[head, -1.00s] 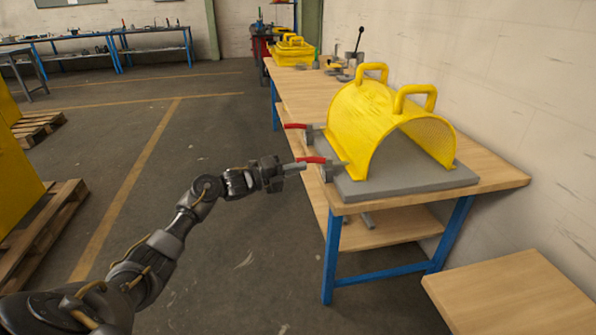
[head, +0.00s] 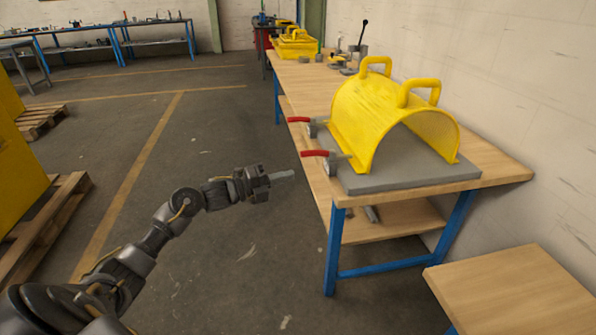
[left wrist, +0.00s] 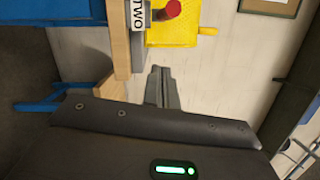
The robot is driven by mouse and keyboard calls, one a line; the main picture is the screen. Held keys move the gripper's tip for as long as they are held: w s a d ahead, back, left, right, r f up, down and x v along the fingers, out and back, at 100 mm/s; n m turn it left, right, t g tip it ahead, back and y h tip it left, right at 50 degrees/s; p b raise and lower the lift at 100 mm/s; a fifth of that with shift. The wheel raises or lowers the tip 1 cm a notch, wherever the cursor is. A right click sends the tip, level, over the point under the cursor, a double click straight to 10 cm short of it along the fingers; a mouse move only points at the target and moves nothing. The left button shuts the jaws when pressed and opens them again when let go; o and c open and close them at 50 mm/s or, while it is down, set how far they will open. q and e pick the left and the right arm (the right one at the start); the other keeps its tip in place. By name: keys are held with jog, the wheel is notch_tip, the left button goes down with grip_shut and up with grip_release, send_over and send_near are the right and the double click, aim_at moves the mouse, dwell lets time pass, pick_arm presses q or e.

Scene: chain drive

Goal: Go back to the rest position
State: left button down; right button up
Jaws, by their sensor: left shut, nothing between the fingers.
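My left gripper (head: 282,177) is shut and empty in the head view. It is held out over the floor, left of the workbench (head: 490,160) and apart from it. In the left wrist view its closed fingers (left wrist: 161,88) show in the middle. A yellow guard (head: 385,115) with two handles stands on a grey base plate (head: 410,175) on the bench. Two clamps with red handles, a near one (head: 318,153) and a far one (head: 299,119), sit at the guard's left side. My right gripper is not in view.
A wooden table top (head: 515,300) stands at the lower right. A yellow case (head: 295,45) and tools lie at the bench's far end. A pallet (head: 45,225) lies at the left. The floor (head: 210,270) around my left arm is clear.

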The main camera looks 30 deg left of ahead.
pick_arm(q)
jog(key=shift+v, duration=1.85)
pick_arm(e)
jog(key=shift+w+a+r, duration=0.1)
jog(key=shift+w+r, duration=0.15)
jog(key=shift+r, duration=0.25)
pick_arm(q)
jog(key=shift+s+r, duration=0.1)
